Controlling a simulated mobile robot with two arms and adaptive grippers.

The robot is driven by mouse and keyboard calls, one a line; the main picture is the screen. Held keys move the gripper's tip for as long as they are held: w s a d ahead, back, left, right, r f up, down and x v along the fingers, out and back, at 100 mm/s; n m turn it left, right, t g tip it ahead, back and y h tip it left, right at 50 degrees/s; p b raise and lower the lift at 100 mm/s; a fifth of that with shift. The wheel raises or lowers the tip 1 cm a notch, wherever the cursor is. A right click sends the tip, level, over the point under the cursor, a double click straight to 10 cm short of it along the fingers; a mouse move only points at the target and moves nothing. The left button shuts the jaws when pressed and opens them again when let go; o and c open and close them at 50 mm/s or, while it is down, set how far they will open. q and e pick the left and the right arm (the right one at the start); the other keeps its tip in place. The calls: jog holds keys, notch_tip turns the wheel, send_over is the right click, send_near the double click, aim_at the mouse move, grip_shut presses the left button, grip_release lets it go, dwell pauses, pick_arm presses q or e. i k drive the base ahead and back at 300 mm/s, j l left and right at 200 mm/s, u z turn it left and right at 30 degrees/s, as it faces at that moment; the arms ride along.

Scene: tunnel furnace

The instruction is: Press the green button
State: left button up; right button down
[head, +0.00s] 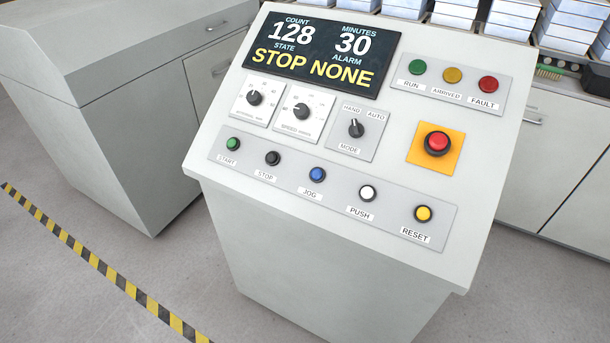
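The green button (233,144) is at the left end of the lower button row on a grey sloped control panel (400,160). Its label reads START. To its right in the same row are a black STOP button (273,158), a blue JOG button (317,174), a white PUSH button (367,193) and a yellow RESET button (423,213). A green RUN lamp (417,67) sits higher up at the right. The display (322,52) reads count 128, minutes 30, state STOP, alarm NONE. Neither of my grippers is in view.
A red mushroom button (437,143) on a yellow plate sits at the panel's right. Two dials and a MODE selector (356,128) lie above the button row. Grey cabinets (130,110) stand behind left. Yellow-black floor tape (110,272) runs across the clear floor at front left.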

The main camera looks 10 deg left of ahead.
aim_at(231, 143)
jog(key=j+z, duration=0.1)
jog(key=j, duration=0.35)
jog(key=k+j+z, duration=0.1)
jog(key=j, duration=0.35)
jog(key=j+z, duration=0.15)
jog(key=j, duration=0.3)
jog(key=k+j+z, duration=0.1)
jog(key=j, duration=0.35)
jog(key=k+j+z, duration=0.1)
jog(key=j, duration=0.35)
jog(key=k+j+z, duration=0.1)
jog(key=j, duration=0.3)
jog(key=k, duration=0.05)
